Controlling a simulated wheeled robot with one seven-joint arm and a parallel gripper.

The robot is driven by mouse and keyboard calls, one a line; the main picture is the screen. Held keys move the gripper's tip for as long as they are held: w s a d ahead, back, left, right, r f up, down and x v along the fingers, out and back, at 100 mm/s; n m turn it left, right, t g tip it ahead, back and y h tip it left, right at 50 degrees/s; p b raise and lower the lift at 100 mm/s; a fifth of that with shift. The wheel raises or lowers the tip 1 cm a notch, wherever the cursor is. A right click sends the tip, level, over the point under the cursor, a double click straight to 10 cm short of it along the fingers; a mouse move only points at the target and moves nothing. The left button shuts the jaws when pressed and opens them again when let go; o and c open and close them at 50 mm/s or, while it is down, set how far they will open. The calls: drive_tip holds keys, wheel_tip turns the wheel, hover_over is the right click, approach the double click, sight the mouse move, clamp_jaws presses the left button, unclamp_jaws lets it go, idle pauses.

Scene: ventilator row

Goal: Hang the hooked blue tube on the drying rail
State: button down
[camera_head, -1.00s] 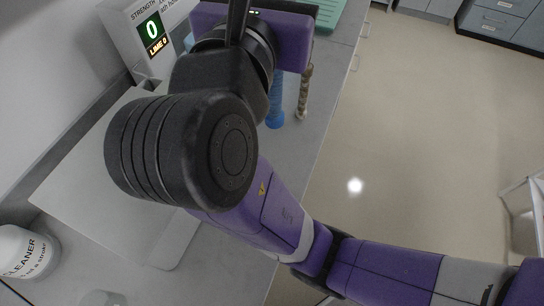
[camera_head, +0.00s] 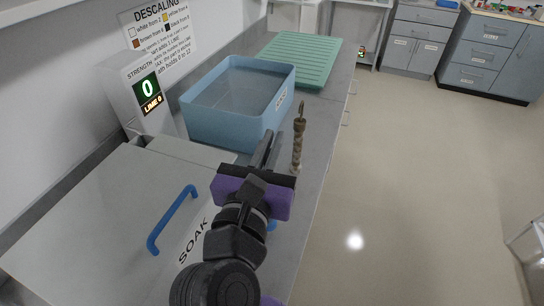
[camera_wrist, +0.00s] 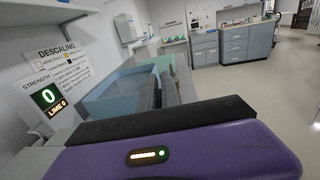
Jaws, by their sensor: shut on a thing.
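My gripper (camera_head: 266,148) reaches forward over the counter, its dark fingers close together beside the blue basin. I cannot make out the drying rail in either view.
A blue basin (camera_head: 203,121) stands ahead, with a green ribbed tray (camera_head: 312,62) beyond. The SOAK lid (camera_head: 95,215) with a blue handle (camera_head: 170,222) is at left, near the strength display (camera_head: 148,92).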

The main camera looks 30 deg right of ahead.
drive_tip(key=shift+f+p, duration=0.7)
drive_tip(key=shift+f, duration=0.95)
drive_tip(key=c, duration=1.6)
unclamp_jaws()
drive_tip(key=shift+o, duration=0.2)
drive_tip(key=shift+f+b, duration=0.2)
drive_tip(key=shift+b, duration=0.7)
